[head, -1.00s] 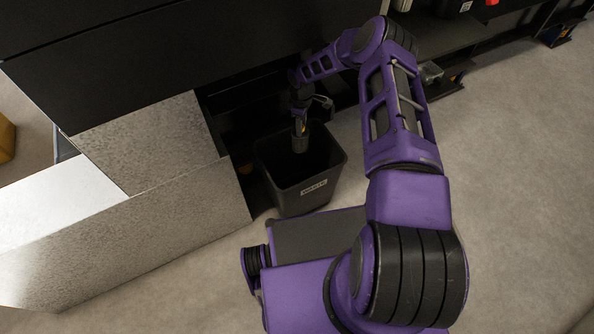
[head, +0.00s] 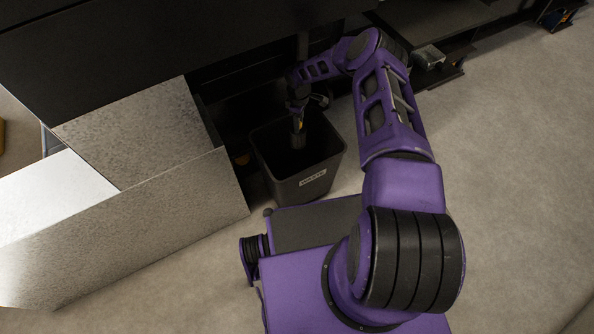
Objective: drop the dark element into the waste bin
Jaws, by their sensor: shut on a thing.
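The waste bin (head: 313,182) is a dark open-topped box with a white "WASTE" label on its front. It stands on the floor at the middle of the head view. My gripper (head: 298,130) points down over the bin's opening. It is shut on the dark element (head: 298,141), a small dark piece whose lower end is at or just inside the mouth of the bin. The element is small and in shadow, so its exact depth against the rim is hard to tell.
Pale metal panels (head: 140,190) stand left of the bin. A black machine housing (head: 150,50) overhangs behind it, with dark shelving (head: 450,25) at the upper right. Bare floor (head: 510,180) lies open to the right.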

